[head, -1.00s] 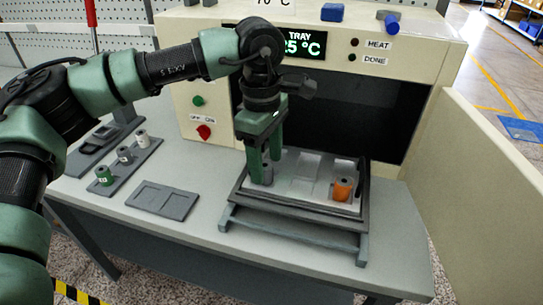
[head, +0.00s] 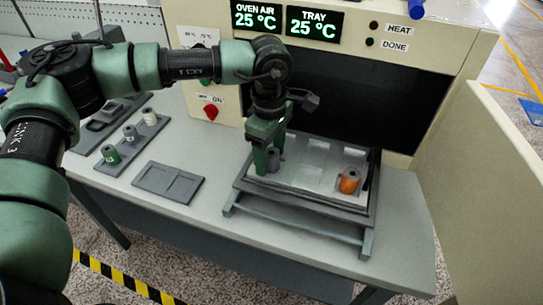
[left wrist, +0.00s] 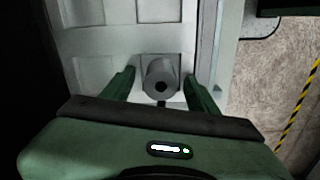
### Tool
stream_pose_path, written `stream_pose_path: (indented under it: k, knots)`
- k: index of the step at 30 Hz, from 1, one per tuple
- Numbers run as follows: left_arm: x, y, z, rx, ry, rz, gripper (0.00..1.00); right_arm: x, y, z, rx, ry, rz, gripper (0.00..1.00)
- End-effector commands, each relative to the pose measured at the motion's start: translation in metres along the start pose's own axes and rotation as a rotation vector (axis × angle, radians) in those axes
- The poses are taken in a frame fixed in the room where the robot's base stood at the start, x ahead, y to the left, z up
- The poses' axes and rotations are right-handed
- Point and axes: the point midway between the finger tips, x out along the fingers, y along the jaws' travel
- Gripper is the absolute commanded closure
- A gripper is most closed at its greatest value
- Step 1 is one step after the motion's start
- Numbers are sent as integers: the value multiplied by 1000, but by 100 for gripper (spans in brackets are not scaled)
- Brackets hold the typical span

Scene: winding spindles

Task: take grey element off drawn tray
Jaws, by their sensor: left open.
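The grey element (head: 274,158) stands upright on the left part of the drawn tray (head: 304,203), partly hidden by my gripper in the head view. In the left wrist view the grey element (left wrist: 161,78) is a cylinder with a dark hole, between the two fingers. My left gripper (head: 268,166) is open, pointing down, with its fingers around the element. In the left wrist view the fingers (left wrist: 160,90) show a gap on each side of it. An orange element (head: 349,181) stands on the tray's right part. My right gripper is not in view.
The oven (head: 462,62) with its dark opening stands behind the tray, its open door (head: 470,190) at right. A rack (head: 113,167) with green, grey and white elements is at left.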

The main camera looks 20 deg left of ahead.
Motion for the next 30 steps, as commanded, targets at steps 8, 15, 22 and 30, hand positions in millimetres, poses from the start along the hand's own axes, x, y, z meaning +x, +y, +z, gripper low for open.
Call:
stream_pose_path:
  k: [8, 15, 22, 30]
  knots:
    - [0, 0, 0, 0, -1, 0, 66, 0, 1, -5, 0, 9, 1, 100]
    - [0, 0, 0, 0, -1, 1, 100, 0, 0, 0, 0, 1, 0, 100]
    - [-3, 0, 0, 0, -1, 1, 100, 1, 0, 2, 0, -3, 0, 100]
    - [-33, 1, 0, -1, -1, 4, 100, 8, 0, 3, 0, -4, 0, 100]
